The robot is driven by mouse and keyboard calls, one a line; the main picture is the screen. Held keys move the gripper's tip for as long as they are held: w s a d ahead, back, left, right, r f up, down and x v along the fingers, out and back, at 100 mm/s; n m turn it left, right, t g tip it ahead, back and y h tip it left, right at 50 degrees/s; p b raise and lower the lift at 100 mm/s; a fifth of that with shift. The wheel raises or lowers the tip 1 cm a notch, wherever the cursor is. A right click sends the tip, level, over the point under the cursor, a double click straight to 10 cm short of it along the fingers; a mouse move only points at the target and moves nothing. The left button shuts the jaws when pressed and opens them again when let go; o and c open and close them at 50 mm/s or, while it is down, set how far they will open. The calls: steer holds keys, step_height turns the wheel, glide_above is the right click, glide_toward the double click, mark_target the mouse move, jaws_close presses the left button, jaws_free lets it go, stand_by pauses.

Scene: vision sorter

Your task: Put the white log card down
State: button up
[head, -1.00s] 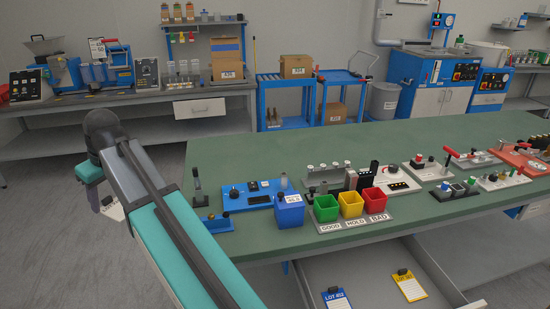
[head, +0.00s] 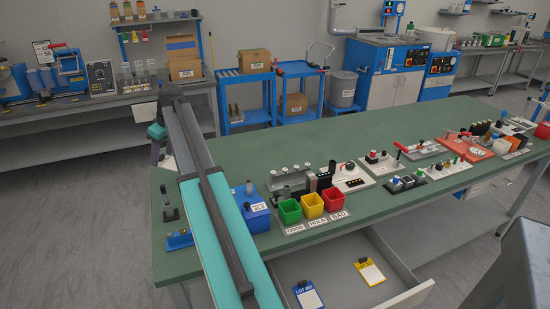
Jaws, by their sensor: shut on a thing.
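My arm reaches away from the camera along the left of the green bench. My gripper (head: 164,155) is at its far end, beyond the bench's left edge, small and partly covered by the arm. It is shut on the white log card (head: 170,164), of which a small pale part shows below it. The card's writing cannot be read. The card hangs in the air, apart from the bench top.
The green bench top (head: 400,138) has free room behind its row of devices. Green, yellow and red bins (head: 311,206) stand near its front edge. An open drawer (head: 335,290) below holds a blue-topped card (head: 308,295) and a yellow card (head: 371,271).

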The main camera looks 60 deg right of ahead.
steer(key=s+d+m+p, duration=0.1)
steer(key=s+d+p, duration=0.2)
steer(key=s+d, duration=0.5)
steer(key=s+d+m+h+p, duration=0.1)
steer(key=s+d+m+p, duration=0.1)
steer(key=s+d, duration=0.6)
steer(key=s+d+r+m+h+p, duration=0.1)
steer(key=s+d+p, duration=0.3)
steer(key=d, duration=1.3)
steer(key=s+m, duration=0.1)
steer(key=s, duration=0.3)
steer(key=shift+s+d, duration=0.15)
steer(key=shift+d, duration=0.2)
steer(key=shift+f, duration=0.15)
steer(key=shift+f+p, duration=0.9)
steer(key=shift+f, duration=2.1)
steer(key=shift+f, duration=0.1)
steer(key=shift+f+p, duration=0.5)
steer(key=shift+f, duration=1.25)
steer(key=shift+f, duration=0.15)
